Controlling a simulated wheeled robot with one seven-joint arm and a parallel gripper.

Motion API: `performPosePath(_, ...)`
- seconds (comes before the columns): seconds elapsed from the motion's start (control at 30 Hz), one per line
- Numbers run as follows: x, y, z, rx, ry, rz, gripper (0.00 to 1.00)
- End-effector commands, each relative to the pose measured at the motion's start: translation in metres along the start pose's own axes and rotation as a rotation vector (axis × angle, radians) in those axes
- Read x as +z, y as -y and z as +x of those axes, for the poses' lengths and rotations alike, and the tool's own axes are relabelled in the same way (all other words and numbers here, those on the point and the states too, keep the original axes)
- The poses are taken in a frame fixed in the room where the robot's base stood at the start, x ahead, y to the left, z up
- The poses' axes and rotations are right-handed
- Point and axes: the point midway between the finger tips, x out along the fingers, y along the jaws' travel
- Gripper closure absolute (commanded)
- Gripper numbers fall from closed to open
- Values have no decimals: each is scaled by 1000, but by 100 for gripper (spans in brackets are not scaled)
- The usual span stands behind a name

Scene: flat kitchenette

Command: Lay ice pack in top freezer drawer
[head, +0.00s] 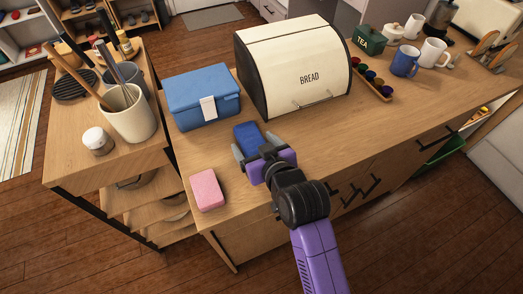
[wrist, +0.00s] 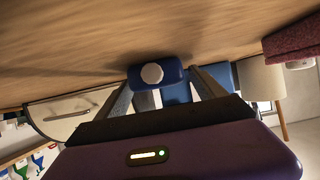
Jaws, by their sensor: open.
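A blue ice pack (head: 247,134) lies on the wooden counter in front of the bread box, in the head view. In the wrist view its near end (wrist: 152,74) shows with a white round mark, between my fingers. My gripper (head: 256,149) is low over the counter at the ice pack's near end. Its two fingers are apart, one to each side of the pack, and it also shows in the wrist view (wrist: 163,92). I cannot tell whether either finger touches the pack. No freezer drawer can be made out in either view.
A pink sponge (head: 207,190) lies left of my gripper, near the counter edge. A blue lunch box (head: 203,98) and a cream bread box (head: 295,65) stand behind. A utensil crock (head: 128,115) is at left. The counter right of my gripper is largely clear.

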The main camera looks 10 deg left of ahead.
Motion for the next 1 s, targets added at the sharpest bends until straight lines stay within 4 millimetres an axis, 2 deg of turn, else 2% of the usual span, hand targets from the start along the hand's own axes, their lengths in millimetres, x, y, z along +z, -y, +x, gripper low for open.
performPosePath(0.17,2,-1,-25,2,0,1,20)
performPosePath(0.4,1,-1,-74,2,-1,1,20)
performPosePath(0.6,1,0,-105,0,0,1,20)
performPosePath(0.77,1,0,-117,0,0,0,20)
performPosePath(1.0,1,0,-119,0,1,0,20)
